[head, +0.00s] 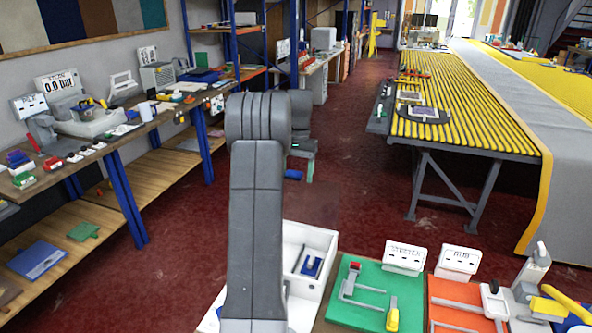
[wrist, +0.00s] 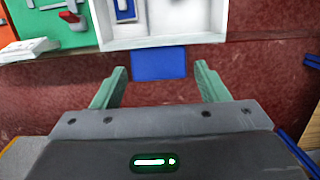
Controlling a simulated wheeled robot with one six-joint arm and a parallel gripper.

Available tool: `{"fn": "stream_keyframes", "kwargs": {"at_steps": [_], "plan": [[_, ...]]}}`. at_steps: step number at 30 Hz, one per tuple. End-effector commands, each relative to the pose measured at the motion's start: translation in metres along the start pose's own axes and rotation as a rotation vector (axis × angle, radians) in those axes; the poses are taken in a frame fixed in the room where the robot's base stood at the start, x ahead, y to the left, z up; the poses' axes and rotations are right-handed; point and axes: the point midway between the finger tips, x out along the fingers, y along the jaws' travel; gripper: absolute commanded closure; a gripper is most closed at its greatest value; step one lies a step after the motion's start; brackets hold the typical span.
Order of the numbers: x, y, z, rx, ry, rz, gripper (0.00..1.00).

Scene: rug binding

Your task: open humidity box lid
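The white humidity box (head: 331,240) stands at the lower middle of the head view, partly behind my arm. Its inside is visible, with a blue piece (head: 311,266) in it. A dark see-through panel (head: 318,204), apparently the lid, rises at the box's far edge. A blue tab (head: 293,174) shows near the panel's upper left. In the wrist view, the box (wrist: 165,42) is at the top and the blue tab (wrist: 160,65) lies between my gripper's (wrist: 160,78) green fingertips. The fingers are wide apart, with clear gaps on both sides of the tab.
A green board (head: 352,310) and an orange board (head: 447,291) with tools and label signs stand right of the box. A cluttered wooden bench (head: 110,142) runs along the left. A yellow-slatted table (head: 465,110) stands behind. Red floor (head: 365,190) between them is clear.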

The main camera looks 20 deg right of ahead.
Motion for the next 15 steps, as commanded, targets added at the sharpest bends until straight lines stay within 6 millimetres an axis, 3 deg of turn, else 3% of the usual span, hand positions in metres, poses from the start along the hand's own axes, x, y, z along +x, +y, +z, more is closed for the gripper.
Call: {"fn": "stream_keyframes", "kwargs": {"at_steps": [10,15], "plan": [[-0.009,-0.001,-0.001,-0.001,0.010,-0.002,0.33],[-0.033,-0.001,-0.001,-0.001,0.014,-0.003,0.33]]}}
